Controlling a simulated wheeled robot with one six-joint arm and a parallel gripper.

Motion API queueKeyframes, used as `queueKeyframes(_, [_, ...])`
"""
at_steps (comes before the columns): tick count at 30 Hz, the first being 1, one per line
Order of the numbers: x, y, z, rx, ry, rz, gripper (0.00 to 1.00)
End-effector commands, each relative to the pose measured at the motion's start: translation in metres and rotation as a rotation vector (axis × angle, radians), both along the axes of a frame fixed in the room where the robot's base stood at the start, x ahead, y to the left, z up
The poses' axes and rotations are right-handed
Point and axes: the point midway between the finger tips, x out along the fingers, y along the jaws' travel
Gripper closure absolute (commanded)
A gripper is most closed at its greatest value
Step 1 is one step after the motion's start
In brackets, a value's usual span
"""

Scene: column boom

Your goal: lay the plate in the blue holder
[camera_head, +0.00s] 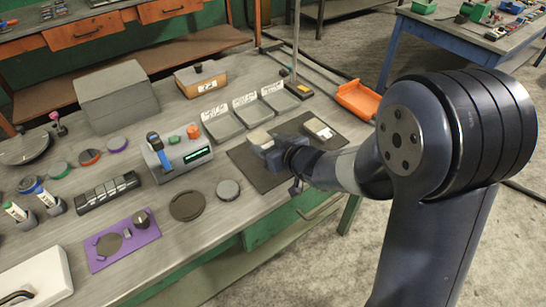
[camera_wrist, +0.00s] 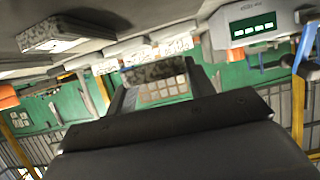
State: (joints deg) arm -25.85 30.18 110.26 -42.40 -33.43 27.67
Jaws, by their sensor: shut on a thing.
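My gripper (camera_head: 272,148) is low over the dark mat on the bench, seen from behind and partly hidden by my arm. In the wrist view my gripper (camera_wrist: 160,84) is shut on a small plate (camera_wrist: 162,91) with a speckled edge and pale squares on its face. The plate's pale top (camera_head: 260,136) shows just beyond the gripper in the head view. I cannot tell whether it touches the mat. I cannot make out a clearly blue holder. Three grey trays (camera_head: 222,124) with white label cards stand behind the mat.
A grey device with a green display (camera_head: 197,155) stands left. An orange tray (camera_head: 358,98) is at the bench's right end. Round discs (camera_head: 187,206) lie front left.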

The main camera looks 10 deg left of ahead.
Motion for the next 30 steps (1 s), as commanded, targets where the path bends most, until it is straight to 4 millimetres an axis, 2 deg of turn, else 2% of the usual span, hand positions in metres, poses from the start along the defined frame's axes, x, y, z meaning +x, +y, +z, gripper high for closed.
queueKeyframes(1, [0.000,0.000,-0.008,0.002,0.000,-0.002,0.94])
queueKeyframes(8, [0.001,0.000,-0.024,0.003,-0.001,0.000,0.94])
queueKeyframes(15, [0.001,0.000,-0.052,0.003,-0.002,-0.001,0.94])
queueKeyframes(26, [0.001,0.000,-0.056,0.003,-0.005,-0.001,0.94])
queueKeyframes(27, [0.000,-0.001,-0.058,0.001,-0.002,-0.002,0.48])
queueKeyframes(30, [0.000,0.000,-0.057,0.000,-0.001,-0.002,0.40])
